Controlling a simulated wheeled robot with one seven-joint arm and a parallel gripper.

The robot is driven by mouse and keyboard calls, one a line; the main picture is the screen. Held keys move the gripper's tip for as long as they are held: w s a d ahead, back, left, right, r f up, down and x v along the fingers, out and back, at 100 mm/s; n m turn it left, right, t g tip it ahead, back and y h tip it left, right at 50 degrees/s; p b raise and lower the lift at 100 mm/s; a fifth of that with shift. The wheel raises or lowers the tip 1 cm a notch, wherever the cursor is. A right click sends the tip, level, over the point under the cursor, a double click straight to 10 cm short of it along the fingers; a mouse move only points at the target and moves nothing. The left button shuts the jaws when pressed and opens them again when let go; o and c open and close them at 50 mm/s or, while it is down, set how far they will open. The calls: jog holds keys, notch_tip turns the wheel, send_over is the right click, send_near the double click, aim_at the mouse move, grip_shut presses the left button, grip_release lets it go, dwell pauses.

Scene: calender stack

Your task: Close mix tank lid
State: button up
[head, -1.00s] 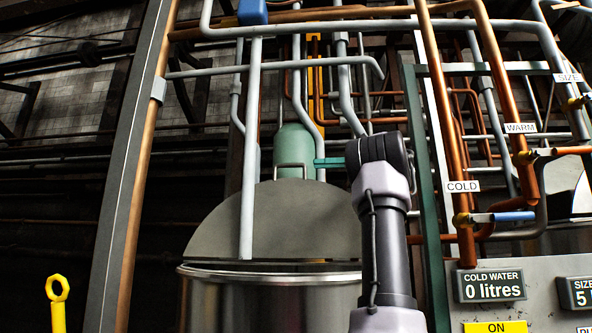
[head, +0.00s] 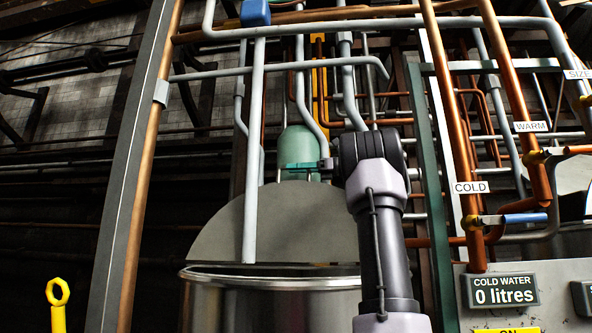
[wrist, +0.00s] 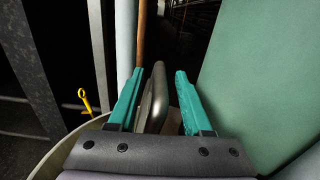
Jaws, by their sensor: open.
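The mix tank (head: 270,298) is a shiny metal vessel at the bottom centre of the head view. Its grey round lid (head: 225,225) stands raised, with its face toward the head camera. My gripper (head: 305,166) is at the lid's top edge in the head view, in front of a green cylinder. In the wrist view, the two teal fingers of my gripper (wrist: 158,74) are open. The lid's metal loop handle (wrist: 152,100) stands between them, closer to the left finger. I cannot tell whether either finger touches it. In the head view my gripper mostly hides the handle.
A pale vertical pipe (head: 251,150) runs down in front of the lid. The green cylinder (head: 297,143) is just behind the lid's top; a green surface (wrist: 265,75) fills the right of the wrist view. Copper pipes and a control panel (head: 545,310) stand at right.

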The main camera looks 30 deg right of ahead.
grip_shut()
dwell(1.5)
